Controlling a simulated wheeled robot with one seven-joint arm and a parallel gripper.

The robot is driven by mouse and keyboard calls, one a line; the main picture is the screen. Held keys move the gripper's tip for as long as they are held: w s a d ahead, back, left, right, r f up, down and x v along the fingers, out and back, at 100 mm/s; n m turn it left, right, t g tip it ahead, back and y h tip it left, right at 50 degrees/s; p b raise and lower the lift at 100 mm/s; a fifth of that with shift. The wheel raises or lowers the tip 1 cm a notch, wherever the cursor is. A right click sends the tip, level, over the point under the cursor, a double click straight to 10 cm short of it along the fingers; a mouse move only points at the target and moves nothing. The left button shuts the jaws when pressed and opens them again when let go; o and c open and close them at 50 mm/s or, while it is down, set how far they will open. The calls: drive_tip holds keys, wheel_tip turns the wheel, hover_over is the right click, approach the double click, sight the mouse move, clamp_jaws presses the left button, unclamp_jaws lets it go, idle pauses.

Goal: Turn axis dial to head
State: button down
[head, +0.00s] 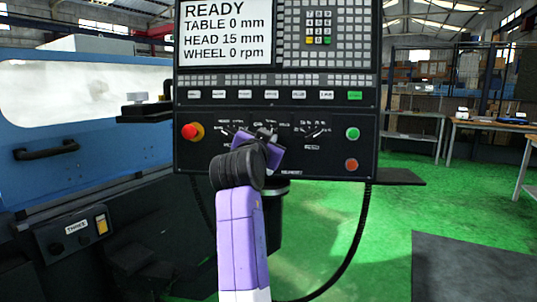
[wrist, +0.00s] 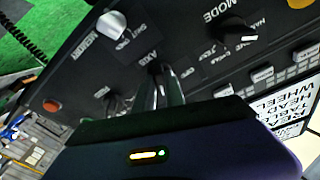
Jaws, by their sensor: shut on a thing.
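The axis dial (wrist: 154,68) is a small black knob under the AXIS label on the control panel (head: 205,150). My gripper (wrist: 163,88) is shut on it in the wrist view, with one finger on each side. The fingers hide most of the knob, so I cannot read its pointer position. In the head view, my gripper (head: 268,137) reaches the middle of the panel's lower row and covers the dial. The screen (head: 226,33) reads READY, TABLE 0 mm, HEAD 15 mm, WHEEL 0 rpm.
A red emergency knob (head: 192,131) is at the panel's left. Green (head: 352,133) and orange-red (head: 351,165) buttons are at its right. A dark shelf (head: 400,177) juts out below right.

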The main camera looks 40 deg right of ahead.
drive_tip(key=shift+w+m+g+b, duration=0.1)
drive_tip(key=shift+m+g+b, duration=0.4)
drive_tip(key=shift+m+b, duration=1)
drive_tip(key=shift+m+p, duration=0.3)
drive_tip(key=shift+m, duration=0.4)
drive_tip(key=c, duration=1.4)
unclamp_jaws()
drive_tip(key=v, duration=0.8)
drive_tip(key=shift+w, duration=0.1)
